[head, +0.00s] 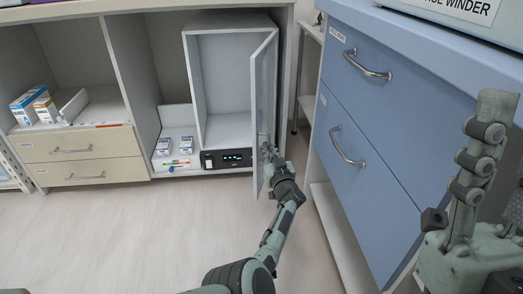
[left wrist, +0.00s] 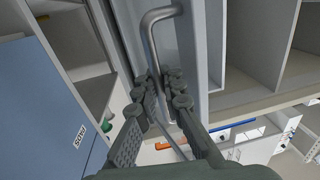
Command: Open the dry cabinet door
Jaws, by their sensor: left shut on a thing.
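The dry cabinet (head: 222,130) stands on the low shelf unit, with a digital display (head: 233,158) at its base. Its glass door (head: 264,90) is swung out towards me, and the inside looks empty. My left gripper (head: 270,160) is at the outer side of the door, shut on its handle. In the left wrist view the fingers (left wrist: 164,95) close around the lower part of the grey bar handle (left wrist: 150,28). My right gripper (head: 485,160) is partly in view at the right edge, away from the cabinet; its far side is cut off.
A blue drawer unit (head: 375,150) with metal handles stands close to the right of the open door. Small boxes (head: 164,146) sit left of the cabinet. Cream drawers (head: 85,158) are further left. The floor (head: 140,235) in front is clear.

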